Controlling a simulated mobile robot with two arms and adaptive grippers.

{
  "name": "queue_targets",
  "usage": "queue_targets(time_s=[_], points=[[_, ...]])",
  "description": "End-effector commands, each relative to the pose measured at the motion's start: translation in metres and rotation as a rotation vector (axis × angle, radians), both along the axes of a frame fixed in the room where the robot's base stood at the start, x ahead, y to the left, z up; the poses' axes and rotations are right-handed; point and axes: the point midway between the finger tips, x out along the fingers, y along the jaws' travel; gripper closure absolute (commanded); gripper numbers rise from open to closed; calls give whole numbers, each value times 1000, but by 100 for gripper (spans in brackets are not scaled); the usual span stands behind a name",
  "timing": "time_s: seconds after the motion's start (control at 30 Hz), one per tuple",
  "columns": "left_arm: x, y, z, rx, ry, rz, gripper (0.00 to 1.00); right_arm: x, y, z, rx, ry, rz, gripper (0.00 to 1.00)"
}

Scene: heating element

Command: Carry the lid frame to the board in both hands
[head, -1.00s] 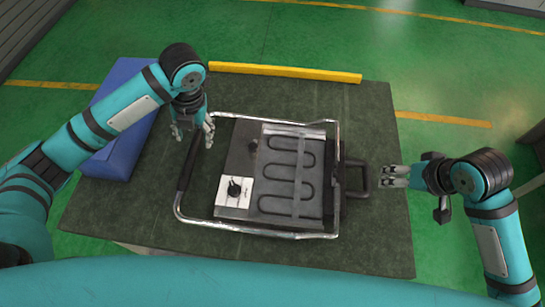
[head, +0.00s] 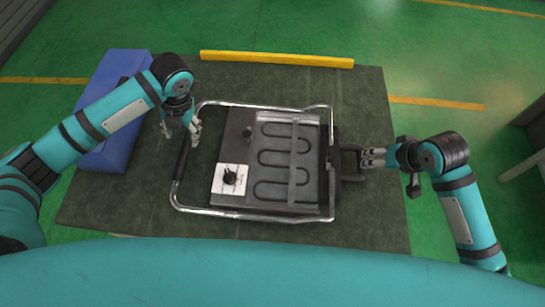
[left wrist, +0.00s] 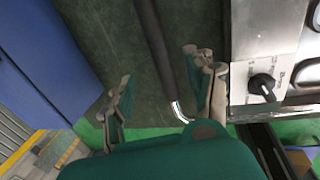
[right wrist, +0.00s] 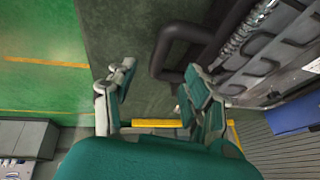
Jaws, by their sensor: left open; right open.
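The lid frame, a bent chrome tube (head: 250,217), lies around a grey heating unit (head: 232,197) with a dark looped element and a knob. Its left side has a black grip (head: 183,158). A black handle (head: 350,178) sticks out on the right side. My left gripper (head: 181,133) is open above the left grip; in the left wrist view the black grip (left wrist: 150,30) runs between its fingers without visible contact. My right gripper (head: 366,158) is open at the black handle's outer end; in the right wrist view the handle (right wrist: 168,48) lies beyond the fingertips. I cannot tell which part is the board.
The unit rests on a dark green table top (head: 240,80). A blue box (head: 108,140) stands on the left and a yellow bar (head: 277,59) lies along the far edge. Table surface is free behind the frame and at the right front.

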Motion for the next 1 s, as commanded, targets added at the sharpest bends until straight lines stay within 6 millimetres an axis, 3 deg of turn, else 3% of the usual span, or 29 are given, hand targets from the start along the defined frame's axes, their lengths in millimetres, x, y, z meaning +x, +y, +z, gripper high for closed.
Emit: queue_targets(time_s=[0.3,0.5,0.97,1.0], points=[[-1,12,-62,0,4,1,45,24,12,-57,1,1,0,49],[0,17,-88,-1,2,-1,45,34,16,-81,1,0,0,49],[0,19,-98,0,-1,-1,45,38,18,-90,0,-1,1,49],[0,19,-98,0,-1,-1,49,38,18,-90,0,-1,1,52]])
